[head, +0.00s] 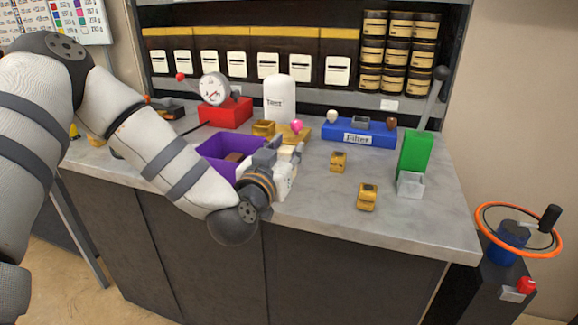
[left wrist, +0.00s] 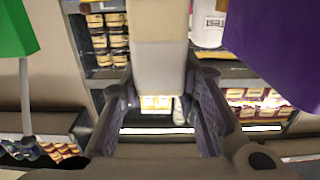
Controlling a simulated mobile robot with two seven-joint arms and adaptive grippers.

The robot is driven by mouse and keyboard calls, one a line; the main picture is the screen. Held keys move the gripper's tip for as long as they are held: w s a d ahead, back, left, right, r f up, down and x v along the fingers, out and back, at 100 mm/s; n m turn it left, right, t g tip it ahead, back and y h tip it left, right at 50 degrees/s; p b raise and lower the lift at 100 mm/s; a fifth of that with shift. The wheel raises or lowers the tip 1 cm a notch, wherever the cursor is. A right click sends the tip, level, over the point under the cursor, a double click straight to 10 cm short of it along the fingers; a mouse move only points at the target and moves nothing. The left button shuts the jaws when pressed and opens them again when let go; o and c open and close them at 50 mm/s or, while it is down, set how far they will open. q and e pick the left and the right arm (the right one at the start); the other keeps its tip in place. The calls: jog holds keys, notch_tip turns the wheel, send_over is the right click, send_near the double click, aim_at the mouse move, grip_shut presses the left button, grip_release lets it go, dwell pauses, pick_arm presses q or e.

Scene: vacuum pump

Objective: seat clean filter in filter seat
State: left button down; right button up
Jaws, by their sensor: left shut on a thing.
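My left gripper (head: 282,160) is over the counter, just right of the purple bin. In the left wrist view its two dark fingers (left wrist: 160,95) are closed on a pale beige block (left wrist: 160,45), which I take to be the clean filter. In the head view the gripper and wrist mostly hide the block. A blue box (head: 359,138) labelled "Filter" stands apart at the back right, with a grey square holder (head: 361,122) on top. I cannot tell which part is the filter seat. My right gripper is not in view.
The purple bin (head: 215,148) is left of the gripper. A white "Test" cylinder (head: 279,92) stands behind. The front right counter is mostly clear.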

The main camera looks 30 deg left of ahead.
pick_arm(q)
jog(key=shift+w+a+f, duration=0.2)
jog(key=shift+a+f, duration=0.05)
jog(key=shift+f, duration=0.1)
jog(key=shift+w+a+f, duration=0.1)
jog(key=shift+f, duration=1.25)
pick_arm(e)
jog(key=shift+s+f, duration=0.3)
pick_arm(q)
jog(key=shift+f, duration=0.15)
jog(key=c, duration=1.2)
grip_release()
